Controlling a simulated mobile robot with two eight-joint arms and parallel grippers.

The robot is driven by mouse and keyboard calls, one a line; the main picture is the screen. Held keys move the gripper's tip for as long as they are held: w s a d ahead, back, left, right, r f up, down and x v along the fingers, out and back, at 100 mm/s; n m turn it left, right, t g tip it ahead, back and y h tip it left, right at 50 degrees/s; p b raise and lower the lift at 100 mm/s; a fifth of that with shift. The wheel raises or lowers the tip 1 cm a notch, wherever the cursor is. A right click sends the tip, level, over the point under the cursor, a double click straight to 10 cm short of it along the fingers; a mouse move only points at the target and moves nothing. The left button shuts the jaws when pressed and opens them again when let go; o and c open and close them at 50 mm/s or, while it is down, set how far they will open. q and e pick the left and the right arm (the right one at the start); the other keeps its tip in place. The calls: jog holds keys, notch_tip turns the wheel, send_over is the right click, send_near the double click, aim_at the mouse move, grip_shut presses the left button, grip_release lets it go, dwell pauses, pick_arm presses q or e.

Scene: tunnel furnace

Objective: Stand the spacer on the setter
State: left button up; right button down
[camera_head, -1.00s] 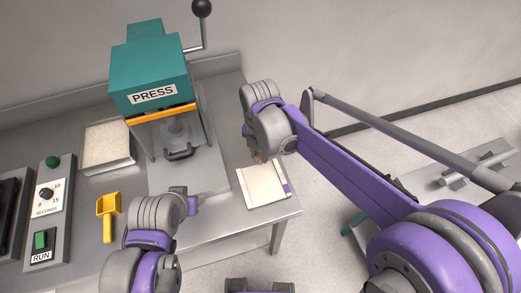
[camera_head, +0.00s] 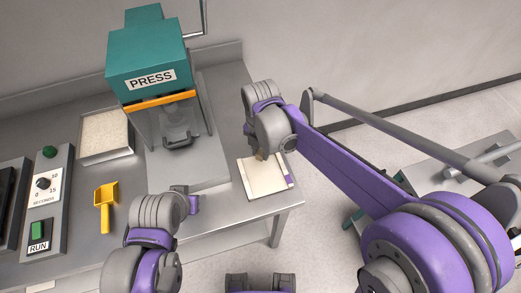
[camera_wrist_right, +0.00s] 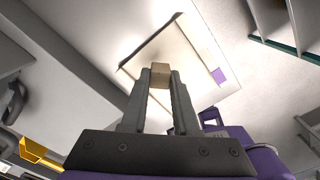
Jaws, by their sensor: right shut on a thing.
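The setter (camera_head: 262,182) is a flat cream plate with a purple mark at its right corner, lying near the right end of the metal table. It also fills the middle of the right wrist view (camera_wrist_right: 190,50). My right gripper (camera_wrist_right: 160,80) is shut on the spacer (camera_wrist_right: 160,70), a small tan block, and holds it over the setter. I cannot tell whether the spacer touches the plate. In the head view, my right wrist hides most of the spacer. My left gripper (camera_head: 190,202) is by the table's front edge, left of the setter; its fingers are not clear.
The teal press (camera_head: 150,65) stands left of the setter. A tray of pale powder (camera_head: 132,150), a yellow scoop (camera_head: 105,205) and a control panel with a RUN button (camera_head: 40,215) are farther left. The table's right edge is close to the setter.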

pick_arm(q)
jog(key=shift+f, duration=0.1)
pick_arm(e)
jog(key=shift+f, duration=0.1)
pick_arm(q)
jog(key=shift+s+f+b, duration=0.25)
jog(key=shift+f+b, duration=0.2)
jog(key=shift+f, duration=0.1)
jog(key=shift+s+f+b, duration=0.2)
jog(key=shift+f+b, duration=0.2)
jog(key=shift+f, duration=0.1)
pick_arm(e)
jog(key=shift+f, duration=1.3)
pick_arm(q)
jog(key=shift+s+f+b, duration=0.1)
jog(key=shift+f+b, duration=0.2)
jog(key=shift+f, duration=0.1)
pick_arm(e)
jog(key=shift+f, duration=0.45)
jog(key=c, duration=0.6)
grip_release()
pick_arm(q)
jog(key=shift+r, duration=0.1)
pick_arm(e)
jog(key=shift+r, duration=0.1)
pick_arm(q)
jog(key=shift+r+p, duration=0.4)
pick_arm(e)
notch_tip(320, 180, up, 11)
jog(key=shift+f, duration=0.1)
